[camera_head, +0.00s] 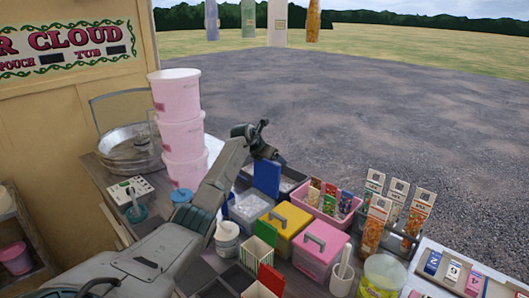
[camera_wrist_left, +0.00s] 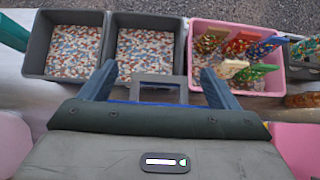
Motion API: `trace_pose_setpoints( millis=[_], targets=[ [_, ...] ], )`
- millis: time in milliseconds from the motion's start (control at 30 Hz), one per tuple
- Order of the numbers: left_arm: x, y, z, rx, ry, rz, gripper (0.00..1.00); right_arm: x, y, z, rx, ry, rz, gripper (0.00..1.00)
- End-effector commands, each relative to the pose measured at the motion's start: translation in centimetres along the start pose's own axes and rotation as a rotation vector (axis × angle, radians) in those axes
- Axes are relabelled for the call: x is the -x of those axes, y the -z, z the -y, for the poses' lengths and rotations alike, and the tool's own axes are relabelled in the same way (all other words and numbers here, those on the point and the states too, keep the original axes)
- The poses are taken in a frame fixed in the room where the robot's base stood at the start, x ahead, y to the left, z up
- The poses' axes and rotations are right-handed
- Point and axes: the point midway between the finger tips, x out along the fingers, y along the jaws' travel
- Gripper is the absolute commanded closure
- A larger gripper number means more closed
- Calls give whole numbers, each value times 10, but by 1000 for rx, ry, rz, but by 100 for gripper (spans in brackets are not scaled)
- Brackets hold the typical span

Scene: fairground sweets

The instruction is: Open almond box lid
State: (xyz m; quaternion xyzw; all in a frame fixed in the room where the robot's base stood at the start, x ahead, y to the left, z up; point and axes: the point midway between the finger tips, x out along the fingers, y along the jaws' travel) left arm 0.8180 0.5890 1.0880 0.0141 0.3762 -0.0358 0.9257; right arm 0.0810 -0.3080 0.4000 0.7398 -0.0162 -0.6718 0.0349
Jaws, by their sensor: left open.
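A blue lid (camera_head: 266,178) stands upright at the back of an open box with pale contents (camera_head: 249,207). No label shows which box holds almonds. In the left wrist view a grey handle frame (camera_wrist_left: 158,80) with a strip of blue (camera_wrist_left: 150,103) below it lies between my open left fingers (camera_wrist_left: 159,69), with gaps on both sides. In the head view my left gripper (camera_head: 266,150) is above and behind the blue lid; its fingertips are hard to make out. My right gripper is not in view.
A closed yellow box (camera_head: 285,219) and pink box (camera_head: 320,247) stand to the right. Grey bins of sweets (camera_wrist_left: 75,45) and a pink basket of packets (camera_wrist_left: 237,55) lie beyond. Stacked pink tubs (camera_head: 181,130) rise at left. Green (camera_head: 266,233) and red (camera_head: 271,278) lids stand up.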

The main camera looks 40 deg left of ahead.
Motion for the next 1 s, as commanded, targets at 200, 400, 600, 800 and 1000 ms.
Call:
trace_pose_setpoints(
  millis=[200,400,600,800,1000],
  targets=[
    [30,2,-1,-5,-5,3,16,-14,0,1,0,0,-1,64],
    [67,2,-1,-6,-6,4,16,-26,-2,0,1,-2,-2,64],
    [94,0,-1,-4,-5,4,16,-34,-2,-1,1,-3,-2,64],
    [103,-1,0,-3,-3,4,16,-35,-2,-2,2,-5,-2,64],
    [103,-1,0,-3,-3,4,16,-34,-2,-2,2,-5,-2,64]
  ],
)
